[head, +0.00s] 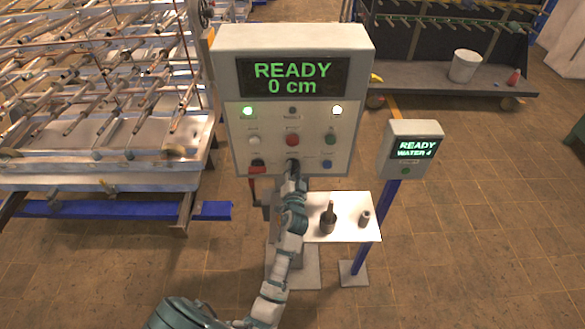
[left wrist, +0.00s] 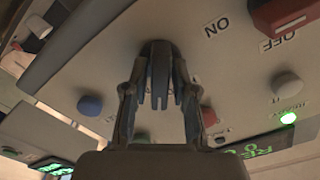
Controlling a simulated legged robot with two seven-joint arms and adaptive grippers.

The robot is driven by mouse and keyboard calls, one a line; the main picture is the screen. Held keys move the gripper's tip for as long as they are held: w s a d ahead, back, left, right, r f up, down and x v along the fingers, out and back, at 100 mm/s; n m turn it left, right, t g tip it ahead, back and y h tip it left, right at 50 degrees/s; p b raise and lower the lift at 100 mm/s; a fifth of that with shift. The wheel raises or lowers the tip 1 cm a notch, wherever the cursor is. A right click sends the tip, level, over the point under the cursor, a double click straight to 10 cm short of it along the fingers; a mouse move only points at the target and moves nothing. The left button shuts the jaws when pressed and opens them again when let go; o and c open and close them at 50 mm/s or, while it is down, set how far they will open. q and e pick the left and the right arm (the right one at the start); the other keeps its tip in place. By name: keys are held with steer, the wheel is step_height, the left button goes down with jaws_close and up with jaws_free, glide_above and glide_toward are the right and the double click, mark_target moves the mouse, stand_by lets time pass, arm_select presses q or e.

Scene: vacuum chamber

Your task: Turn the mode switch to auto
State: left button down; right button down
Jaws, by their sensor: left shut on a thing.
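The control panel (head: 240,125) stands upright in front of me, and its display reads READY 0 cm. A dark knob (left wrist: 160,62) in the middle of its bottom row appears to be the mode switch. My left gripper (head: 293,174) reaches up to it from below. In the left wrist view the gripper (left wrist: 160,97) has one finger on each side of the knob and is shut on it. The knob's labels and exact pointer direction cannot be read. My right gripper is not in view.
A red switch (left wrist: 284,12) labelled ON and OFF and a blue button (left wrist: 90,105) flank the knob. A white shelf (head: 346,231) holds a dark bottle (head: 328,221) and a small cylinder (head: 364,218). A smaller READY WATER display box (head: 411,150) stands to the right.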

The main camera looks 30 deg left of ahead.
arm_select(q)
steer(key=shift+w+d+r+m+p, duration=0.1)
steer(key=shift+r+m+p, duration=0.1)
steer(key=shift+m, duration=0.4)
steer(key=shift+r+m+p, duration=0.1)
steer(key=shift+m+p, duration=0.1)
steer(key=shift+m, duration=0.4)
steer(key=shift+m+p, duration=0.35)
steer(key=shift+m, duration=0.75)
steer(key=shift+f, duration=0.1)
steer(key=c, duration=1.3)
jaws_free()
steer(key=shift+o, duration=0.9)
steer(key=shift+w+f, duration=0.1)
steer(key=shift+w+d+f, duration=0.1)
steer(key=shift+d, duration=0.05)
